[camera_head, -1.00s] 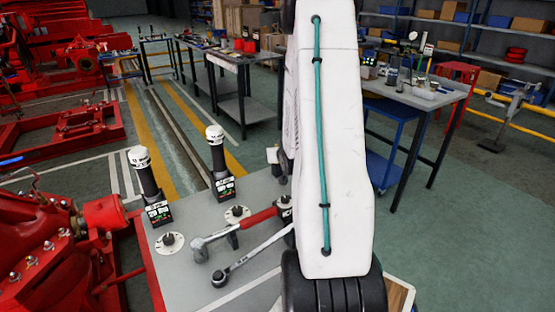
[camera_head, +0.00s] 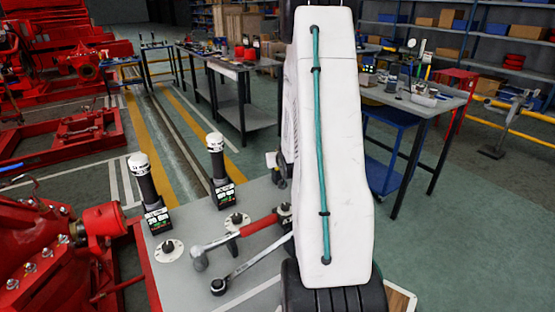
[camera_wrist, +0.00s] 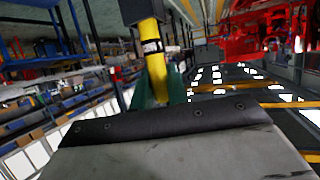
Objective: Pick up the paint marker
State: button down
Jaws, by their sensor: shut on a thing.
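The paint marker (camera_wrist: 153,50) shows in the wrist view as a yellow cylinder with a black upper part and a black-and-white label. My gripper (camera_wrist: 160,92) is shut on it, with the dark green fingers around its lower part. The marker stands out beyond the fingers, a little tilted in the picture. In the head view my white arm hides the marker and the gripper's fingers.
A grey bench top (camera_head: 185,236) holds two black-handled tools with white caps (camera_head: 138,163) and displays, and several wrenches (camera_head: 235,235). A second table (camera_head: 450,97) with instruments stands at right. Red machinery (camera_head: 60,245) fills the left. Green floor is open at right.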

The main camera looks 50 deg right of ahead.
notch_tip(320, 180, up, 9)
jog(key=shift+r, duration=0.1)
dwell(0.4)
dwell(0.3)
